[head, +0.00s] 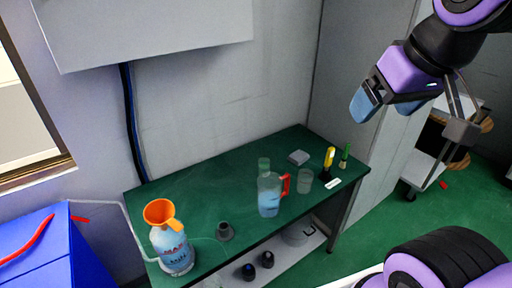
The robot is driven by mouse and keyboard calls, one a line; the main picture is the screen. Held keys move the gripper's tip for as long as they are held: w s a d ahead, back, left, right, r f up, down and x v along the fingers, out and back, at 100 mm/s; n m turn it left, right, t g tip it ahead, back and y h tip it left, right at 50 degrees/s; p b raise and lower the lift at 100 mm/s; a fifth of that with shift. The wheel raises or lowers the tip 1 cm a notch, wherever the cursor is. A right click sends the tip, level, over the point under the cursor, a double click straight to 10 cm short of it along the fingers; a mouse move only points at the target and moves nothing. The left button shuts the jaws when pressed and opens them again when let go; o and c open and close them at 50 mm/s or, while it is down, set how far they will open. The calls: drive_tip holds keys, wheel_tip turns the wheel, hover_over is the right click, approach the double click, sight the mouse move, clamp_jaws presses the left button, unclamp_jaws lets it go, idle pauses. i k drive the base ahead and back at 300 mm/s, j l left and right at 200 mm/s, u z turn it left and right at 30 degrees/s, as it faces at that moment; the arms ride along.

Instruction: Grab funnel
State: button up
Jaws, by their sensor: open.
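The orange funnel (160,212) sits upright in the top of a white and blue bottle (173,251) at the left front of the green table. Its handle tab points to the lower right. My gripper (378,106) is at the upper right, raised well above the table and far to the right of the funnel. Its blue-tipped jaws are open and nothing shows between them.
A blue box (40,250) is left of the table. A grey cabinet (145,30) hangs above.

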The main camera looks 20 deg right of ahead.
sight(158, 212)
drive_tip(key=k+j+u, duration=0.1)
drive_tip(key=j+u, duration=0.25)
drive_tip(key=j, duration=0.2)
drive_tip(key=j+u, duration=0.35)
drive_tip(key=j, duration=0.2)
drive_tip(key=j+u, duration=0.35)
drive_tip(key=j, duration=0.25)
drive_tip(key=k, duration=0.05)
